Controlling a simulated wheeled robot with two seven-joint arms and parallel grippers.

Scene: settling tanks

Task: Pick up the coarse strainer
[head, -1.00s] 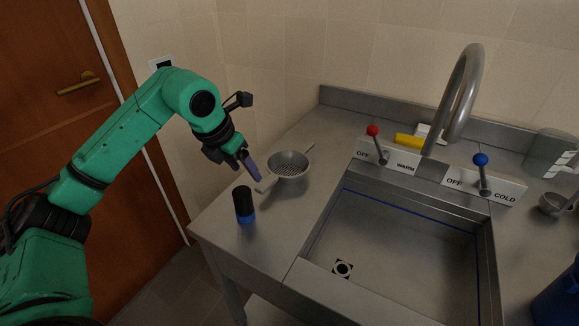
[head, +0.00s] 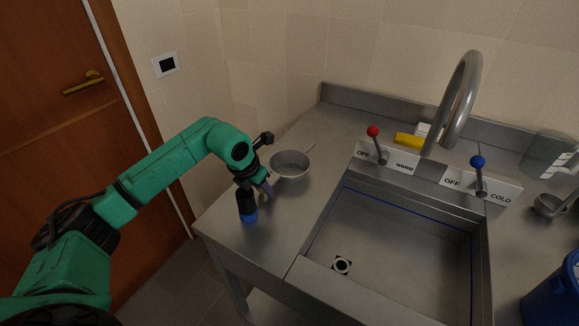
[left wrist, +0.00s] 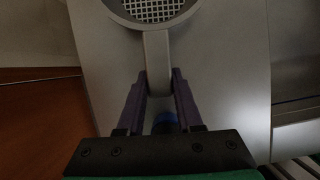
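The coarse strainer (head: 289,164) is a grey bowl with a perforated bottom, on the steel counter left of the sink. In the left wrist view its mesh bowl (left wrist: 155,10) is at the top and its flat handle (left wrist: 157,62) points down toward my gripper. My left gripper (head: 268,189) is at the handle end. In the left wrist view its purple fingers (left wrist: 159,80) stand one on each side of the handle, apart, with a narrow gap visible. It looks open; contact with the handle is not clear. My right gripper is not in view.
A black and blue cylinder (head: 248,206) stands close below my left gripper. The sink basin (head: 400,245) is to the right, with red and blue levers and a curved tap (head: 462,100). A ladle-like bowl (head: 550,205), a clear jug (head: 550,153) and a blue container (head: 560,290) are at far right.

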